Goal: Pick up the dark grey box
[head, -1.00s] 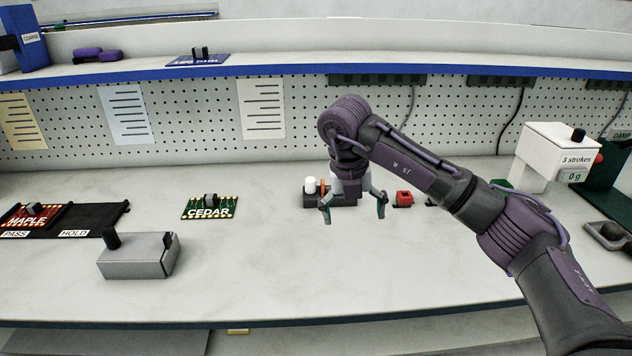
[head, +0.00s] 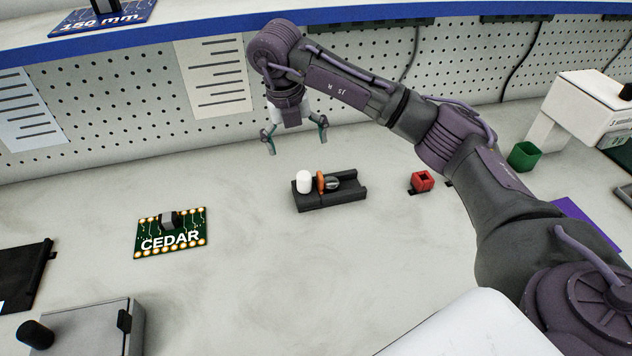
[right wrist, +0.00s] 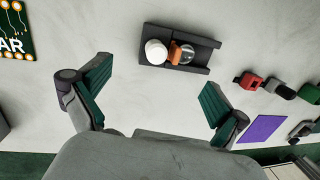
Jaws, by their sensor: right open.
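The dark grey box (head: 345,198) is a small open-topped holder on the bench in the middle of the head view. It carries a white cylinder (head: 303,182), an orange piece (head: 320,182) and a shiny rounded piece (head: 334,183). My right gripper (head: 296,142) is open and empty, up and left of the box in the picture, apart from it. In the right wrist view the box (right wrist: 205,55) lies beyond the spread fingers (right wrist: 157,95), a little right of centre. My left gripper is not in view.
A green CEDAR board (head: 170,240) lies left of the box. A grey box with a black knob (head: 85,325) stands lower left. A red block (head: 422,181) and a green cup (head: 523,155) are at right. The bench around the dark grey box is clear.

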